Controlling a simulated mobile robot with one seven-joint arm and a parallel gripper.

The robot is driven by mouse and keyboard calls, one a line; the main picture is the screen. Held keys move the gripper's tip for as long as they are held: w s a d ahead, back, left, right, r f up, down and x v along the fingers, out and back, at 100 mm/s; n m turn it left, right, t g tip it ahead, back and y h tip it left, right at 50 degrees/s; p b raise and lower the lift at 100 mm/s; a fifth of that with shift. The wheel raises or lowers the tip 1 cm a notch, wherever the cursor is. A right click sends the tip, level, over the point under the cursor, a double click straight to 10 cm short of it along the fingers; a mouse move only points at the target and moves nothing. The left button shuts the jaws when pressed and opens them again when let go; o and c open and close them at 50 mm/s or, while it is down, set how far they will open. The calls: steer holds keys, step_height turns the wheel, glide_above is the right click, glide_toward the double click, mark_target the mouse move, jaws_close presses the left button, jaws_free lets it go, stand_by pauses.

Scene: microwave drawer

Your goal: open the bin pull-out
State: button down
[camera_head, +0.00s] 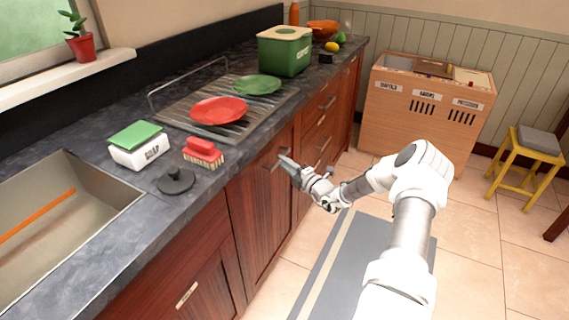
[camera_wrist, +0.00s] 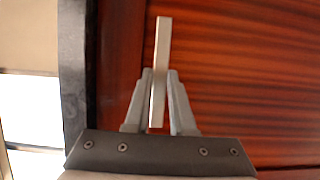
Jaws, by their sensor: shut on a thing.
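The bin pull-out appears to be the tall reddish-brown wooden front (camera_head: 258,220) below the counter; its grain fills much of the wrist view (camera_wrist: 245,70). Its pale metal bar handle (camera_wrist: 160,45) runs between my fingers. In the head view my gripper (camera_head: 284,163) is at the top of this front, just under the counter edge. In the wrist view my gripper (camera_wrist: 160,85) is shut on the bar, one finger on each side. The front looks about flush with its neighbours; I see no clear gap. Whatever is behind it is hidden.
A wooden sorting cabinet (camera_head: 425,110) and yellow stool (camera_head: 528,160) stand beyond.

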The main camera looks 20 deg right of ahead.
steer(key=s+d+p, duration=0.1)
steer(key=s+d, duration=1.1)
steer(key=s, duration=0.4)
steer(key=s+d, duration=1.2)
steer(key=s, duration=0.3)
steer(key=shift+s+d+p, duration=0.35)
steer(key=c, duration=0.8)
jaws_free()
steer(key=shift+w, duration=0.1)
steer(key=shift+o, duration=0.2)
steer(key=v, duration=1.7)
steer(key=shift+s, duration=0.25)
steer(key=shift+d, duration=0.15)
